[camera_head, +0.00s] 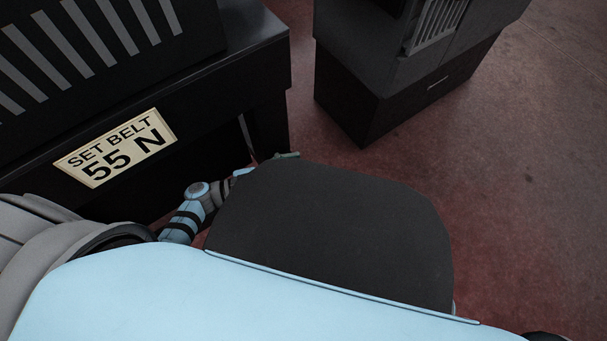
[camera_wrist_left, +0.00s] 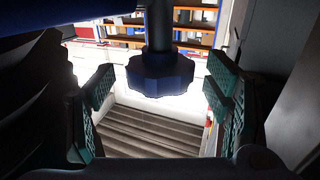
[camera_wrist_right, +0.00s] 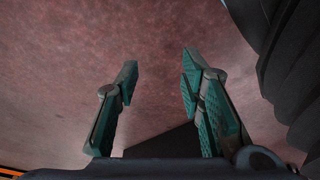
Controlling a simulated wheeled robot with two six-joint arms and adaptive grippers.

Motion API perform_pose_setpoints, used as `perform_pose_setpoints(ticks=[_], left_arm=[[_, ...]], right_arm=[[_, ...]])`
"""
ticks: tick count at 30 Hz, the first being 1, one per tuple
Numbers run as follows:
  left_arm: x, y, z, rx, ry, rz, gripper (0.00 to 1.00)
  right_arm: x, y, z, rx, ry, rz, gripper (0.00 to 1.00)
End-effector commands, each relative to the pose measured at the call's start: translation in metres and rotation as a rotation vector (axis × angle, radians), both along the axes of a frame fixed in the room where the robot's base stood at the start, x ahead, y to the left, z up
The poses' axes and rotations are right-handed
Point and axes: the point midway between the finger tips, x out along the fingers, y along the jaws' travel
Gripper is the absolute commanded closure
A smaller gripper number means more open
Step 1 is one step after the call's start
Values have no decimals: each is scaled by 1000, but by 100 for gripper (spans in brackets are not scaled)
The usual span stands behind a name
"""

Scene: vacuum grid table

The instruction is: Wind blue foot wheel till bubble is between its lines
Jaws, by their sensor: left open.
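The blue foot wheel (camera_wrist_left: 160,75) is a lobed knob on a dark vertical stem in the left wrist view. My left gripper (camera_wrist_left: 162,90) is open, with one green-padded finger on each side of the wheel and a gap to both. In the head view my left gripper (camera_head: 285,156) barely shows beside the machine's leg. My right gripper (camera_wrist_right: 158,70) is open and empty over bare floor in the right wrist view. The bubble and its lines are not in view.
A black machine with a sign (camera_head: 116,147) reading "SET BELT 55 N" stands at the left. A dark cabinet (camera_head: 385,85) stands at the back. Red-brown floor (camera_head: 530,190) is free at the right. Shelves (camera_wrist_left: 195,18) show behind the wheel.

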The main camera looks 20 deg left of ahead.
Motion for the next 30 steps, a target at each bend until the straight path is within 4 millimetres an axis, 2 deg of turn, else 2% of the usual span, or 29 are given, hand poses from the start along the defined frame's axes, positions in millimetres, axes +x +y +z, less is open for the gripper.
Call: perform_pose_setpoints(ticks=[4,12,21,25,30], left_arm=[[9,-16,0,-2,-1,1,28],[10,-18,0,0,0,1,30],[10,-18,0,0,0,1,77],[10,-18,1,-1,0,14,77],[9,-19,5,-4,3,115,77]], right_arm=[[2,1,5,-2,3,6,64],[3,1,7,-2,5,6,64],[3,1,7,-2,4,7,64],[3,1,7,-1,-1,5,64],[-13,-3,-14,4,-9,-21,64]])
